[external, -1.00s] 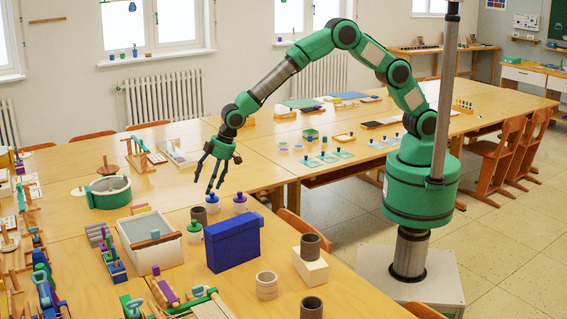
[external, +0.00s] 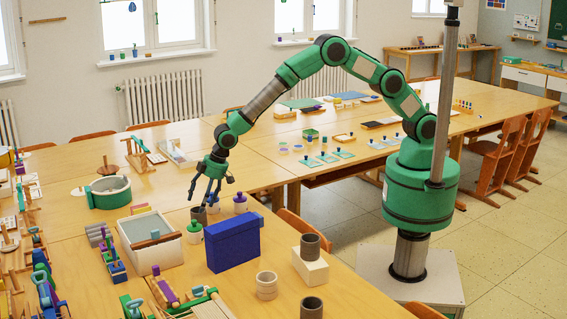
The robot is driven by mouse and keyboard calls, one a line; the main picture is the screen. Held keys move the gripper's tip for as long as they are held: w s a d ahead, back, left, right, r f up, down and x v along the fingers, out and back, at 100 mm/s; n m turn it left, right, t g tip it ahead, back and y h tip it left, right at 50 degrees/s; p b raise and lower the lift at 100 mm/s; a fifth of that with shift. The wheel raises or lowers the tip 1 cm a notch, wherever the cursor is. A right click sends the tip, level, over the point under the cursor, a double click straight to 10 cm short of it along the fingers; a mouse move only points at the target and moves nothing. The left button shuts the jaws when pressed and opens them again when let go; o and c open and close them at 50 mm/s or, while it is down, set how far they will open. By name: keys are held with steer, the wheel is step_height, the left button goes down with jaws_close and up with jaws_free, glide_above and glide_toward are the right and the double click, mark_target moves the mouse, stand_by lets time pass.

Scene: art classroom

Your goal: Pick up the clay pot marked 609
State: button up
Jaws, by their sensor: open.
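Several clay pots stand on the near table. A dark grey-brown pot (external: 199,217) stands behind the blue box, between the white-and-green and white-and-blue jars. Another grey-brown pot (external: 310,245) sits on a pale block, and a third (external: 312,309) is at the bottom edge of the view. A beige pot or stack (external: 266,286) stands to their left. No number is readable on any of them, so I cannot tell which is 609. My gripper (external: 202,203) points down with fingers spread, at the pot behind the blue box. The fingers partly cover its top; contact cannot be told.
A blue box (external: 233,243) stands just in front of that pot. A green-lidded jar (external: 194,232), a blue-lidded jar (external: 213,203) and a purple-lidded jar (external: 239,203) crowd around it. A white bin (external: 150,257) is to the left. Open tabletop lies behind my gripper.

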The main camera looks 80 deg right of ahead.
mark_target(199, 218)
steer(key=shift+f, duration=0.15)
steer(key=shift+b+x, duration=0.95)
steer(key=shift+x, duration=1.6)
steer(key=shift+d, duration=0.1)
steer(key=shift+c, duration=0.3)
steer(key=c, duration=1.2)
